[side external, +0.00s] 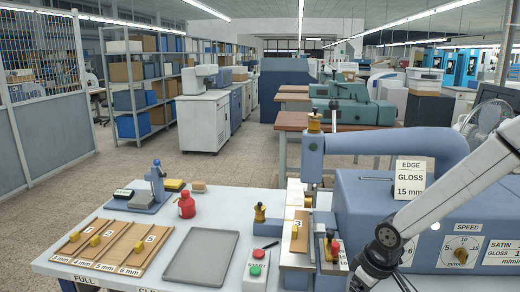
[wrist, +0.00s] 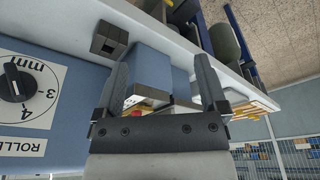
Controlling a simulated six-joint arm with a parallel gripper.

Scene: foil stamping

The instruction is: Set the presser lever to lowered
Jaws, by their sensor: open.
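The blue stamping machine (side external: 420,190) stands on the right of the white table in the side external view. Its upright head (side external: 313,160) carries a brass knob on top. A small red-topped part (side external: 333,243) stands by the machine's front; I cannot tell whether it is the presser lever, and no other part is clearly that lever. My gripper (wrist: 161,68) is open in the wrist view, with a blue block (wrist: 150,72) of the machine visible beyond and between its fingers. No held thing shows. In the side external view its fingers are not clearly visible.
A numbered dial (wrist: 16,84) on the blue machine is left of my gripper in the wrist view. A grey tray (side external: 201,258), a red bottle (side external: 186,205), a start-button box (side external: 256,272) and brown strips (side external: 110,240) lie on the table.

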